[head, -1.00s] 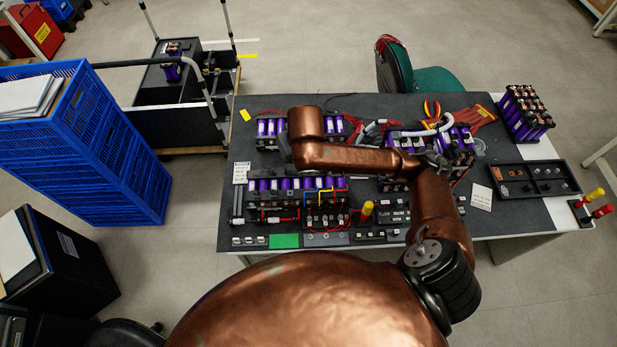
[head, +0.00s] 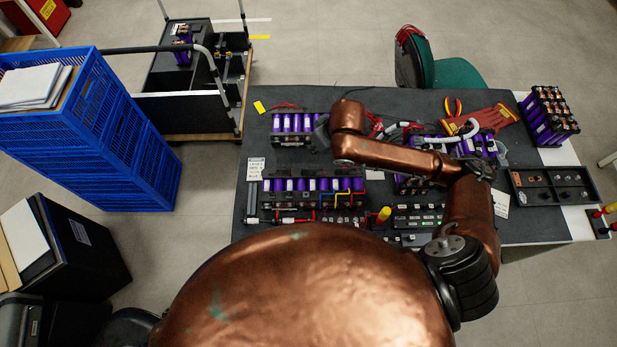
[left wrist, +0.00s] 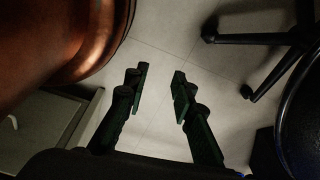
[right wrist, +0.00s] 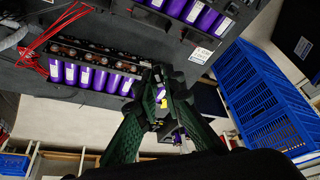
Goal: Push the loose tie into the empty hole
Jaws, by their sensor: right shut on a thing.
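The back-left battery pack (head: 291,124), a row of purple cells in a black holder, stands on the dark table. I cannot pick out the loose tie or the empty hole. My left gripper (left wrist: 158,84) is open and empty above the floor.
A longer pack (head: 313,186) stands in front. Another pack (head: 480,146), cables and red gloves (head: 490,118) lie to the right, with a parts tray (head: 553,201) beyond. Blue crates (head: 110,145) stand left of the table. A green chair (head: 458,74) stands behind it.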

